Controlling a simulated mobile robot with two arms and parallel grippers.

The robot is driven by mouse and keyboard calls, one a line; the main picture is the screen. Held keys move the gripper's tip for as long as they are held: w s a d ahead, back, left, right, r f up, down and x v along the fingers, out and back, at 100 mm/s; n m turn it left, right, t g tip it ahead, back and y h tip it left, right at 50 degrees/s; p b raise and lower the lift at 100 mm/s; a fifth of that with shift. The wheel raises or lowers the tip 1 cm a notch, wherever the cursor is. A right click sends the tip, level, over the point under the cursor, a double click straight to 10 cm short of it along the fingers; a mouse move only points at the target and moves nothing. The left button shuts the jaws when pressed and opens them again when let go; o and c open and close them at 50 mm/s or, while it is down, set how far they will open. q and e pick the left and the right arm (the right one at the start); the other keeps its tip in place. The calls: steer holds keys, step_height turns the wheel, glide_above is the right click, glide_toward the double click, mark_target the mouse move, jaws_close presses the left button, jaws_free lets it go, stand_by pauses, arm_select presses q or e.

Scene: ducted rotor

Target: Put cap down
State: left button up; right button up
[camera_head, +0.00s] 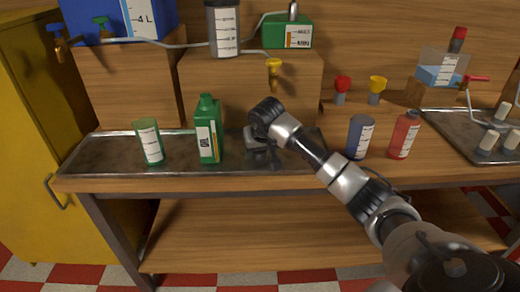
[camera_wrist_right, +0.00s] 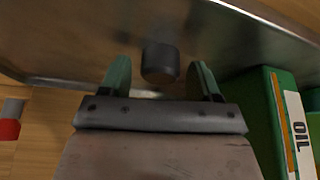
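A small dark cylindrical cap (camera_wrist_right: 160,62) shows in the wrist view over the metal tray (camera_head: 110,160). My right gripper (camera_wrist_right: 160,78) is open, with a finger on each side of the cap and a visible gap on both sides. The cap looks to be at the tray surface, but its exact height is hard to tell. In the head view my right gripper (camera_head: 256,150) is low over the tray, right of the green oil bottle (camera_head: 209,140); the cap is hidden there. The bottle (camera_wrist_right: 292,120) stands close to the gripper in the wrist view. My left gripper is not in view.
A green-marked beaker (camera_head: 149,142) stands on the tray at left. A grey-blue container (camera_head: 360,137) and a red bottle (camera_head: 404,135) stand on the bench at right. Wooden boxes (camera_head: 128,85) with taps rise behind the tray. The tray's left end is free.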

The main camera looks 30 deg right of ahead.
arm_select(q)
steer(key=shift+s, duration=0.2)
arm_select(e)
steer(key=shift+r, duration=0.1)
steer(key=shift+s+r, duration=0.1)
steer(key=shift+r, duration=0.25)
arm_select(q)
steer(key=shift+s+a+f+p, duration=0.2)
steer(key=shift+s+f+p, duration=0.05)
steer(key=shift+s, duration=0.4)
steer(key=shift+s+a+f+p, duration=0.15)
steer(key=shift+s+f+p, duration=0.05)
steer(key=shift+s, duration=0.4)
arm_select(e)
steer(key=v, duration=1.1)
steer(key=shift+r, duration=0.2)
